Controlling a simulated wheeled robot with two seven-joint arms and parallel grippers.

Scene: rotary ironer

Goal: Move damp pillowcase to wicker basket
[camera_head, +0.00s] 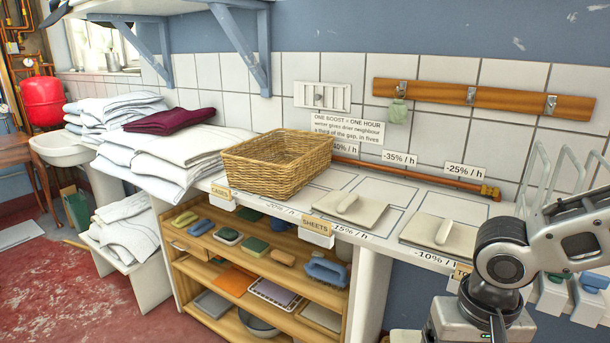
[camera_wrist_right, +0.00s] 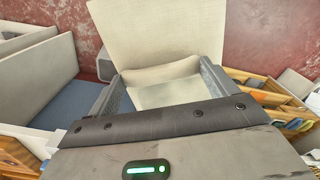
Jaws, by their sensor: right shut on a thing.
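The wicker basket (camera_head: 270,180) stands on the white counter, against the wall, and looks empty. In the right wrist view my right gripper (camera_wrist_right: 160,85) is shut on the raised roll of a flat cream cloth, which looks like the damp pillowcase (camera_wrist_right: 155,30). The cloth spreads out beyond the fingers. Two similar cream pieces with raised rolls lie on the counter, a middle one (camera_head: 346,213) and a right one (camera_head: 440,236). My left gripper is not in view.
Stacks of folded white linen (camera_head: 160,150) with a maroon cloth (camera_head: 170,120) fill the counter's left end. Open wooden shelves (camera_head: 250,290) hold brushes and trays below. A wooden peg rail (camera_head: 480,98) is on the wall. A white wire rack (camera_head: 560,180) stands at the right.

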